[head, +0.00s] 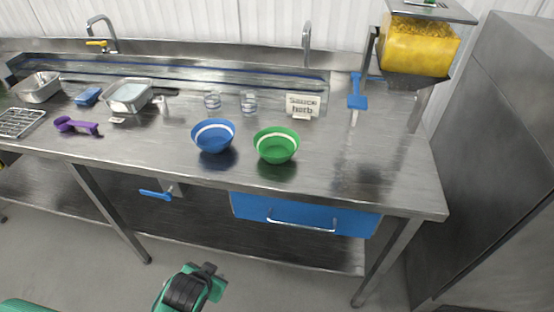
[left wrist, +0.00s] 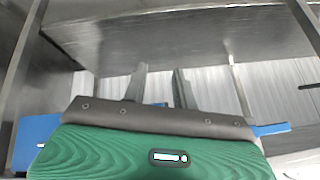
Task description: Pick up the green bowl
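The green bowl (head: 276,145) has a pale band inside its rim. It stands upright on the steel table near the front edge, just right of the blue bowl (head: 213,136), and nothing holds it. My left gripper (left wrist: 162,84) shows in the left wrist view with its two dark fingers apart and nothing between them. Neither bowl can be made out in that view. In the head view a green and black part of my arm is low in front of the table, well away from the bowl. My right gripper cannot be made out.
The steel table (head: 350,180) has a blue drawer (head: 305,213) under its front edge. Two clear cups (head: 230,103), a small sign (head: 302,106) and a yellow-filled dispenser (head: 417,45) stand behind. A purple scoop (head: 76,125) lies left. The table right of the green bowl is clear.

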